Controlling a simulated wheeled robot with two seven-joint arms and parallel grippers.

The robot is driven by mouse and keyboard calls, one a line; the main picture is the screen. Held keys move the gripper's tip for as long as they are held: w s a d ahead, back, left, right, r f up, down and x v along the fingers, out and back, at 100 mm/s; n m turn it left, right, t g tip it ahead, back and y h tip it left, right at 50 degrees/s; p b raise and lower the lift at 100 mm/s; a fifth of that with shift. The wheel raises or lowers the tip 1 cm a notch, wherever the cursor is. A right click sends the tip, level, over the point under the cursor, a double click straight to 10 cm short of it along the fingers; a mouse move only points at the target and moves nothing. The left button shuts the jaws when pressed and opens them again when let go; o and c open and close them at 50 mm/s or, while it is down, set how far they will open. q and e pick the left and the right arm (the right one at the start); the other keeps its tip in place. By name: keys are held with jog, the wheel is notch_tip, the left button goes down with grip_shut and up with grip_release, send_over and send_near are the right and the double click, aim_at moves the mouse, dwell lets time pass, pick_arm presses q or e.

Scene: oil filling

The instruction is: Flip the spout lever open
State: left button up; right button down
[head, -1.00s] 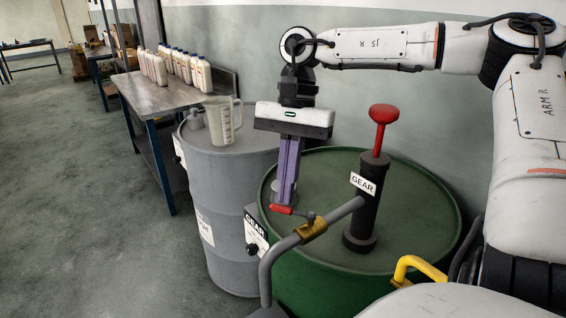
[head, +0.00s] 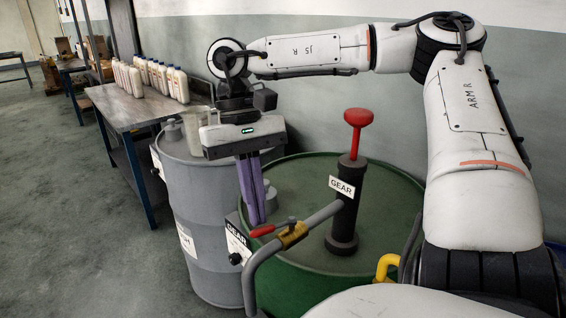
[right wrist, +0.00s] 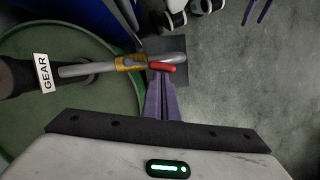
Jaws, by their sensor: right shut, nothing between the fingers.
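The red spout lever (head: 262,230) lies left of the brass valve (head: 292,234) on the grey spout pipe (head: 322,213). In the right wrist view the lever (right wrist: 162,67) lies close along the pipe's outer end. My right gripper (head: 258,222) points down, its purple fingers shut and empty, tips right at the lever. In the right wrist view the fingertips (right wrist: 161,76) meet the lever's edge; actual contact is hard to tell. Two purple strips, apparently my left gripper's fingers (right wrist: 257,10), stand apart at the top edge of the right wrist view.
The pump (head: 344,215) with its red handle (head: 358,118) stands on the green drum (head: 390,205). A grey drum (head: 205,250) with a translucent jug (head: 197,122) stands at left. Behind is a bench (head: 130,108) with several white bottles (head: 160,78).

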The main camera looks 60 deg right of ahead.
jog(key=shift+d, duration=0.1)
jog(key=shift+s+d, duration=0.5)
jog(key=shift+s, duration=0.1)
jog(key=v, duration=1)
jog(key=shift+r, duration=0.15)
jog(key=shift+w, duration=0.15)
